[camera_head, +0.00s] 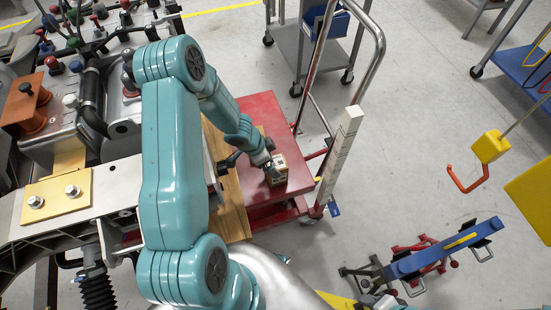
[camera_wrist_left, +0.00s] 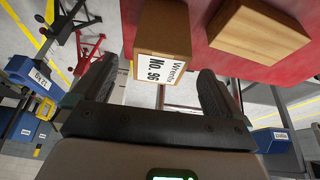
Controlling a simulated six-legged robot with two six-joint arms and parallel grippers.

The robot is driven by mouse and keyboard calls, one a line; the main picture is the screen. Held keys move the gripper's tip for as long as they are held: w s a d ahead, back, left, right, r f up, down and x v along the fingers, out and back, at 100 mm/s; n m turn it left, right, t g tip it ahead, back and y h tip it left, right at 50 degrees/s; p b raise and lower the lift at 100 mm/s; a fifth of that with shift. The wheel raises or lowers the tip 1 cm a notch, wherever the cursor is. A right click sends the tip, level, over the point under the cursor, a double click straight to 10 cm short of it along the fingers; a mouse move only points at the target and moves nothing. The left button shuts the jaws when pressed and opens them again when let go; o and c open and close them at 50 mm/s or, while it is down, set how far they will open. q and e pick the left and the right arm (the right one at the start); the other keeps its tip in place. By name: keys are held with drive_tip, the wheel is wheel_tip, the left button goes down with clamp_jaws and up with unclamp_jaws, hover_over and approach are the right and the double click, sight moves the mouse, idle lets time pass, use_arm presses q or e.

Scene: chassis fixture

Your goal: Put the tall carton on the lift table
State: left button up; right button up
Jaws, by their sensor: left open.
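A brown carton (camera_head: 279,172) with a white label is at the red lift table (camera_head: 262,108), near its front right part in the head view. My right gripper is not clearly in view.
A brown block (camera_wrist_left: 262,30) lies on the red top beside the carton. A pale, tall marked post (camera_head: 340,155) and a chrome handle (camera_head: 371,55) rise at the table's right. A blue-topped stand (camera_head: 445,248) is on the floor at the lower right.

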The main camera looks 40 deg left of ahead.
use_arm(q)
drive_tip(key=d+p+v, duration=0.1)
drive_tip(key=p+v, duration=0.2)
drive_tip(key=v, duration=0.2)
drive_tip(key=s+d+f+n+g+h, duration=0.1)
drive_tip(key=d+n, duration=0.1)
drive_tip(key=d, duration=0.7)
drive_tip(key=s+d+f+n+h, duration=0.1)
drive_tip(key=s+d+n+h, duration=0.1)
drive_tip(key=d, duration=0.8)
drive_tip(key=s+d+n+g+y, duration=0.1)
drive_tip(key=s+d+n+g, duration=0.1)
drive_tip(key=s+d, duration=0.4)
drive_tip(key=shift+s+f+n+g, duration=0.3)
drive_tip(key=shift+s+n, duration=0.4)
drive_tip(key=shift+s, duration=0.3)
use_arm(e)
wheel_tip(320, 180, up, 4)
drive_tip(key=shift+f, duration=0.1)
